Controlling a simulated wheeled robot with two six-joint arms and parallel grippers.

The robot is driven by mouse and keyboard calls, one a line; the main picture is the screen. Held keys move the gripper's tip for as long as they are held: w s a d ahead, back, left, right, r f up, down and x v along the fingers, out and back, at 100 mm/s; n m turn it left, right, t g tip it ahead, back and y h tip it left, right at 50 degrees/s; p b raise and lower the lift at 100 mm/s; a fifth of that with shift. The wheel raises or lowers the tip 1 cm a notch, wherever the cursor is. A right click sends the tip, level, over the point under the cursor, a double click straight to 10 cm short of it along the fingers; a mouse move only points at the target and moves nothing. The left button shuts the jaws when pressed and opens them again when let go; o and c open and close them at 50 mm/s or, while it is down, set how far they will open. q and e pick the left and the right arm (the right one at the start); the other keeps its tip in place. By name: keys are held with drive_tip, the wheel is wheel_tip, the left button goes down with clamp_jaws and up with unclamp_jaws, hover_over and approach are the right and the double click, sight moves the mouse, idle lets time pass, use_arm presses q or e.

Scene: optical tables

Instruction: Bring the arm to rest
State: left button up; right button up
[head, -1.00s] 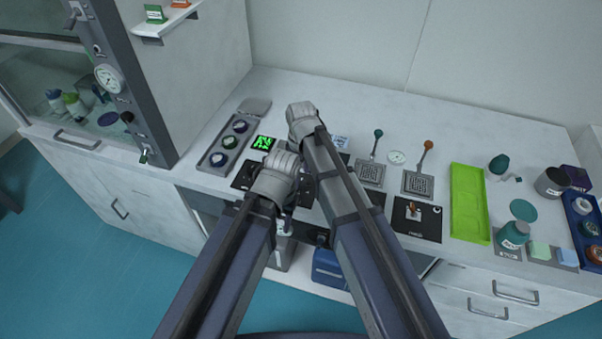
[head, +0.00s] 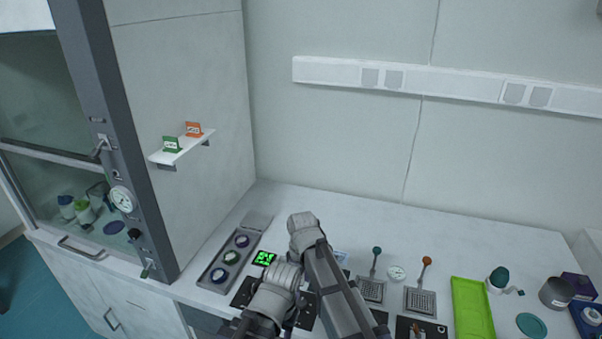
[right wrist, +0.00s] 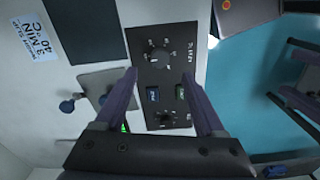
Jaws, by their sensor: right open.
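The right wrist view shows my right gripper (right wrist: 162,72) open and empty, its two fingers apart on either side of a black control panel (right wrist: 160,45). The panel has dials and a blue and a green switch. I cannot tell the exact height of the fingertips over it. In the head view, grey arm links (head: 335,290) reach up from the bottom over the bench (head: 400,235) and cover part of the panels. The fingertips are not clear there. My left gripper does not show.
A tray with three dials (head: 230,257) and a green display (head: 264,258) lie left of the arm. Two levered grids (head: 371,290), a black mat (head: 421,327) and a green tray (head: 472,305) lie right. A shelf (head: 183,148) juts out at left. The back of the bench is clear.

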drive_tip(key=s+d+m, duration=0.5)
drive_tip(key=d+m, duration=0.1)
drive_tip(key=d, duration=0.2)
drive_tip(key=s+d+m, duration=0.6)
drive_tip(key=d, duration=0.3)
drive_tip(key=s+a+n+h, duration=0.1)
drive_tip(key=s+a+n, duration=0.2)
drive_tip(key=a, duration=0.8)
drive_tip(key=shift+s+a+n, duration=0.15)
drive_tip(key=shift+s+n, duration=0.15)
drive_tip(key=shift+s, duration=0.95)
drive_tip(key=shift+r, duration=0.1)
